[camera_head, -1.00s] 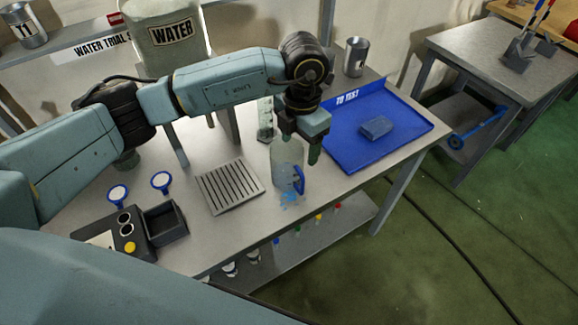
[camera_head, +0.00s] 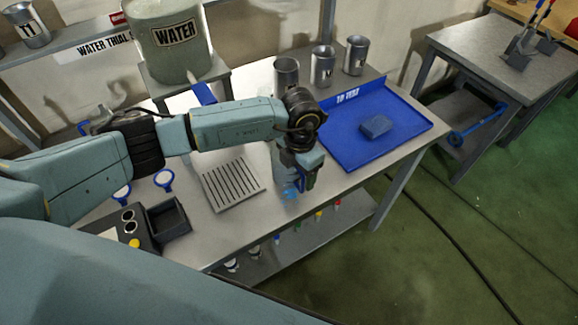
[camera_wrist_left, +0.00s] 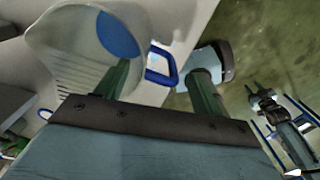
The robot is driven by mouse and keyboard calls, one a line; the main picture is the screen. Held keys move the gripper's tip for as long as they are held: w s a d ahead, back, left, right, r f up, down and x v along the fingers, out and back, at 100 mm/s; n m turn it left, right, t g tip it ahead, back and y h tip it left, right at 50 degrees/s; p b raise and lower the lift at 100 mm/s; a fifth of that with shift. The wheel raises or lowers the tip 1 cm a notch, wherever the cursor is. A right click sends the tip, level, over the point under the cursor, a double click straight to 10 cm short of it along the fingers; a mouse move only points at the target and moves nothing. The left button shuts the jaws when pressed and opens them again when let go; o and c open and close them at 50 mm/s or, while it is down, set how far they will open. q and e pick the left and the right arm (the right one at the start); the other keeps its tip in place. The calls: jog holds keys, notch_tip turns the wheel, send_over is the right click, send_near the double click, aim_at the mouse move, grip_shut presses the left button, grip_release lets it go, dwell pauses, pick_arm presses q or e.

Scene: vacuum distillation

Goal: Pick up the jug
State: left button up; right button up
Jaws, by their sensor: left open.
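The jug (camera_head: 281,165) is clear with a blue handle and stands upright on the grey table, right of the slotted grate. In the head view my left gripper (camera_head: 304,178) is low at the jug's handle side and partly hides the jug. In the left wrist view, the jug (camera_wrist_left: 85,45) is at the upper left and its blue handle (camera_wrist_left: 163,78) shows between the two green fingers. My left gripper (camera_wrist_left: 162,85) is open, with its fingers apart on either side of the handle. I cannot tell whether they touch it. My right gripper is not in view.
The slotted grate (camera_head: 232,185) and a black box (camera_head: 168,222) are to the left. A water tank (camera_head: 172,50) stands at the back.

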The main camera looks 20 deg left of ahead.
pick_arm(q)
jog(key=c, duration=1.3)
